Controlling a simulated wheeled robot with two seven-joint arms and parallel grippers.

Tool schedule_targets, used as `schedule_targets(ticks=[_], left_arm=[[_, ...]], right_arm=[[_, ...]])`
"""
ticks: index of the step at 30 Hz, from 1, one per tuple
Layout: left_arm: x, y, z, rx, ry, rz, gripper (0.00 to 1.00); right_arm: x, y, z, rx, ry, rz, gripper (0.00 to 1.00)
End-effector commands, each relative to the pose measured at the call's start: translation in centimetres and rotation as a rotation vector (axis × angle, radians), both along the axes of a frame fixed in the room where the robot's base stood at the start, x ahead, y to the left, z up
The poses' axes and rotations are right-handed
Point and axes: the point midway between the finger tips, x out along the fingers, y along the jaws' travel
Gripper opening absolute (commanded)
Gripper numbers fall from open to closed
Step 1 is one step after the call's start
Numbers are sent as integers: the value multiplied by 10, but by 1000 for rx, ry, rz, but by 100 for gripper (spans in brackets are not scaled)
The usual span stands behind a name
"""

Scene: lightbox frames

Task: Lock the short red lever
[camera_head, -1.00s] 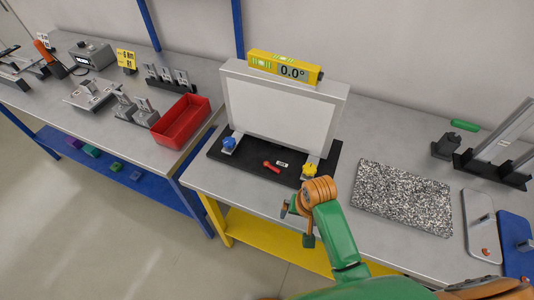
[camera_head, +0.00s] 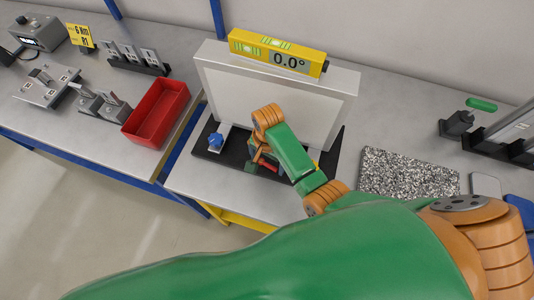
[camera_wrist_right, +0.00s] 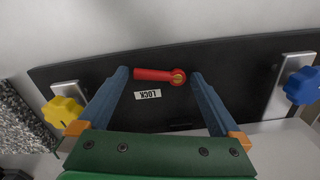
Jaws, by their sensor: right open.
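The short red lever (camera_wrist_right: 155,75) lies on the black base plate (camera_wrist_right: 225,68) in the right wrist view, its pivot at the right and its handle pointing left. A white LOCK label (camera_wrist_right: 148,94) sits just below the handle. My right gripper (camera_wrist_right: 158,73) is open, with one blue finger beyond the handle's free end and the other beside the pivot; nothing is held. In the head view my right gripper (camera_head: 262,158) is over the plate in front of the white panel, and my arm largely hides the lever. My left gripper is not in view.
A blue knob (camera_wrist_right: 302,86) and a yellow knob (camera_wrist_right: 63,111) stand on metal strips at the plate's ends. The white panel (camera_head: 230,95) rises behind, with a yellow level (camera_head: 278,52) on top. A red bin (camera_head: 157,110) is left; a speckled slab (camera_head: 405,176) is right.

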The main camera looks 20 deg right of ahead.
Motion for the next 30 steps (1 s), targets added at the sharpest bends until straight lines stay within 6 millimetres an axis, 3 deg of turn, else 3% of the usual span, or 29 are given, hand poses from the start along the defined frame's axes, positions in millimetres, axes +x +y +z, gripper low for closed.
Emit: schedule_targets(ticks=[4, 5, 13, 21, 29, 30], left_arm=[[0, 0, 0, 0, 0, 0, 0], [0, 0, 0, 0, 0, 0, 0], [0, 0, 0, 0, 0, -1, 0], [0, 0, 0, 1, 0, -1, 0], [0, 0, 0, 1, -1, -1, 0], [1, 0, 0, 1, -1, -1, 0]], right_arm=[[0, 0, 0, 0, 0, 0, 100], [0, 0, 0, 0, 0, 0, 95], [0, 0, 0, 0, 0, 1, 23], [4, -5, 0, -1, -1, 227, 23], [4, -5, 0, 0, -2, 251, 23], [4, -5, 0, 0, -2, 251, 81]])
